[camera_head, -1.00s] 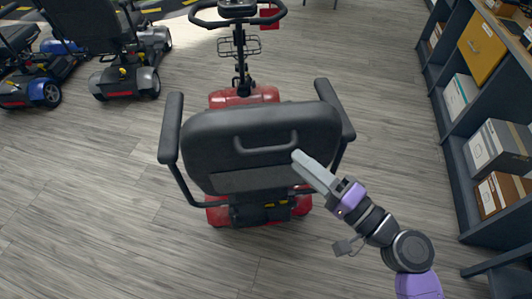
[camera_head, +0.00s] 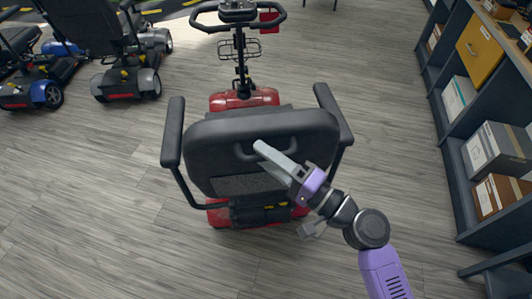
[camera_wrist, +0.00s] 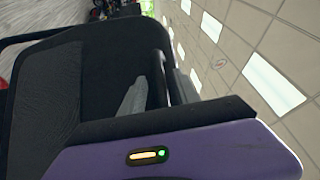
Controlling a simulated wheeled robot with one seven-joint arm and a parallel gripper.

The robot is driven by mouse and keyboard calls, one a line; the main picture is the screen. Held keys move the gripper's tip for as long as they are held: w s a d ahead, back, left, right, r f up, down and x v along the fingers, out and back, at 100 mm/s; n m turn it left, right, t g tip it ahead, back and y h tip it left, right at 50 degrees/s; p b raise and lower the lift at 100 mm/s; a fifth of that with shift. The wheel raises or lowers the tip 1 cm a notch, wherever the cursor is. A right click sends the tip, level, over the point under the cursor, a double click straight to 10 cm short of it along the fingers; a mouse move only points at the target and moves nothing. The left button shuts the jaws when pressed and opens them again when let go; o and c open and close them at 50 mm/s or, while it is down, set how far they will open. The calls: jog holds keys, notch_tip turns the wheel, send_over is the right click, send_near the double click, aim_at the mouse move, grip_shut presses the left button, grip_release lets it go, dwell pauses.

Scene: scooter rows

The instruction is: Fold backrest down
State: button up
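The black backrest (camera_head: 215,150) of the red scooter (camera_head: 232,101) stands raised at the back of the seat, seen from behind in the head view. A loop handle (camera_head: 241,153) is on its upper rear face. My gripper (camera_head: 273,152) reaches in from the lower right, with its pale fingers at the right part of the handle. In the wrist view, the backrest (camera_wrist: 112,70) fills the left and middle. A grey finger (camera_wrist: 132,102) lies close against it, beside the dark handle bar (camera_wrist: 160,77). Whether the fingers close on the bar is not clear.
Black armrests (camera_head: 172,132) flank the backrest. A shelf unit (camera_head: 452,150) with boxes stands along the right. Other scooters (camera_head: 128,80) stand at the upper left. The floor (camera_head: 90,200) behind and left of the red scooter is clear.

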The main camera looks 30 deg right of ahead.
grip_shut()
dwell(1.4)
